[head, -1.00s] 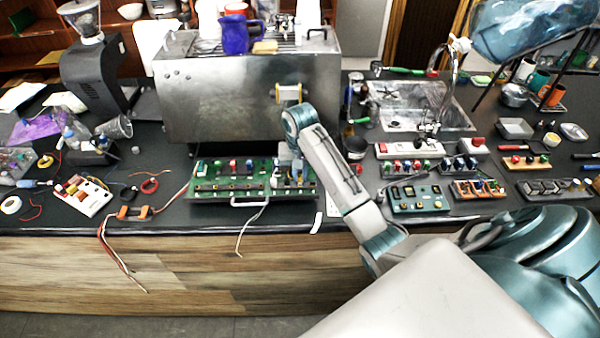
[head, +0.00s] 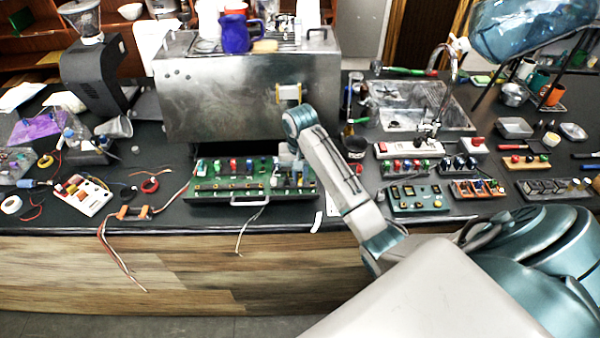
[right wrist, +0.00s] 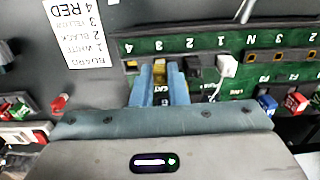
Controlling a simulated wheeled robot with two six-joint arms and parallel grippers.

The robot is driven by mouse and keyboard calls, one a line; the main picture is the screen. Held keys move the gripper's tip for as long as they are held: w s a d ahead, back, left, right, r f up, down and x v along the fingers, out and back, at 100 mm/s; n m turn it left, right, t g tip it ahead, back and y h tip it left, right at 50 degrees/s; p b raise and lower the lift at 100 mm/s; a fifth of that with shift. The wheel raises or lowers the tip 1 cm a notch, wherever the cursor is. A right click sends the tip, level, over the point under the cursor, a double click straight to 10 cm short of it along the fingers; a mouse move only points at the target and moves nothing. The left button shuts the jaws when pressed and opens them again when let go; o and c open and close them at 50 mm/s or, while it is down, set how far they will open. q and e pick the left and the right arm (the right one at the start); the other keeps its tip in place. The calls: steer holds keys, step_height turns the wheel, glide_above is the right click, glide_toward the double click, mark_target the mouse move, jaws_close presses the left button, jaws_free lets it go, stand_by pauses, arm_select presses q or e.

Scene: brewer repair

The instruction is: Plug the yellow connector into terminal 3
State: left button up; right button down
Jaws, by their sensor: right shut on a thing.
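My right gripper (right wrist: 160,90) is shut on the yellow connector (right wrist: 159,76), which shows as a yellow patch between its blue fingers in the right wrist view. The connector is at the green board (right wrist: 130,47), in line with the printed 3. The fingers hide its lower part, and I cannot tell how deep it sits in terminal 3. A white connector (right wrist: 227,66) with a wire is at terminal 1, and a dark part is at terminal 2. In the head view, my right gripper (head: 293,165) is over the right part of the board (head: 225,197). My left gripper is not in view.
A label card (right wrist: 78,30) lists terminal colours: 4 red, 3 yellow, 2 black, 1 white. The steel brewer (head: 240,100) stands just behind the board. Small switch boards (head: 418,198) lie to the right. Loose wires (head: 112,250) hang over the counter's front edge at left.

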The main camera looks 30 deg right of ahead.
steer(key=shift+f, duration=0.45)
stand_by(1.0)
steer(key=c, duration=1.3)
jaws_free()
steer(key=shift+c, duration=0.2)
